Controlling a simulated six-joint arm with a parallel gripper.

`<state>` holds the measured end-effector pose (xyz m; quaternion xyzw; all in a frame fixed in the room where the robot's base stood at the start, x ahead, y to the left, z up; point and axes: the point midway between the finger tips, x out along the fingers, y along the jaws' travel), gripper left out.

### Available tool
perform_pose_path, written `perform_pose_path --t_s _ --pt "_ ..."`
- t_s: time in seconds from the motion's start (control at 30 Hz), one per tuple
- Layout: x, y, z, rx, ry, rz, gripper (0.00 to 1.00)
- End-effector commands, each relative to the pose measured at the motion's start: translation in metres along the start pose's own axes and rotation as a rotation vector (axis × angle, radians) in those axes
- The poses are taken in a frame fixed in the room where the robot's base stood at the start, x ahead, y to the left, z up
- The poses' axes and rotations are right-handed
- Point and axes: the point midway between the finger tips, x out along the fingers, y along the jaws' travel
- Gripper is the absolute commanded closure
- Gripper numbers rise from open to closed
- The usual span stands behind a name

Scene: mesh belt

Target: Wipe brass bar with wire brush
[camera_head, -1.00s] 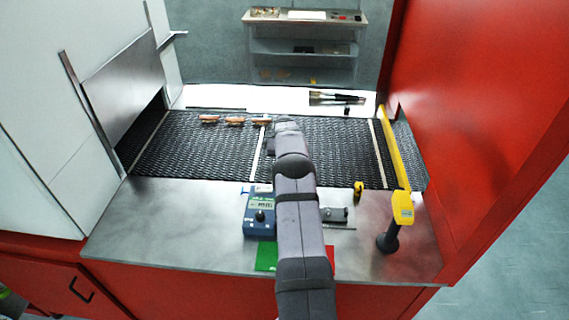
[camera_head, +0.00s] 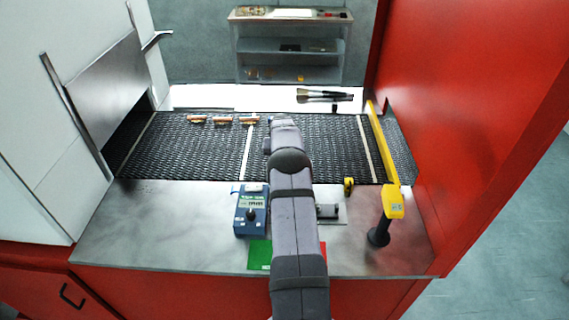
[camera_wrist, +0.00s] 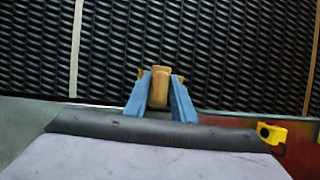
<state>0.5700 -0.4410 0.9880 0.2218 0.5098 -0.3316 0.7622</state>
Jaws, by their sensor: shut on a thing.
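My gripper (camera_wrist: 160,88) has blue fingers, shut on a tan, wood-coloured piece (camera_wrist: 159,86) in the wrist view. It looks like the wire brush's handle; its bristles are hidden. In the head view, my arm covers the fingers and the held piece. Several copper-coloured pieces, including one nearest my arm (camera_head: 249,119), lie in a row on the black mesh belt (camera_head: 190,150), left of my wrist. I cannot tell whether any of these is the brass bar.
A blue meter box (camera_head: 251,212) and a green pad (camera_head: 260,254) sit on the steel ledge (camera_head: 160,220), left of my arm. Dark-handled brushes (camera_head: 322,95) lie behind the belt.

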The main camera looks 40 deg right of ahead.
Motion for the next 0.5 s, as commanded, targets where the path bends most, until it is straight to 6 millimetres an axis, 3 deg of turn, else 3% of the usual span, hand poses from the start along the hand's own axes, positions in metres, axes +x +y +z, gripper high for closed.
perform_pose_path --t_s 0.5 --pt "0.003 0.037 0.002 -0.002 -0.001 0.000 0.95"
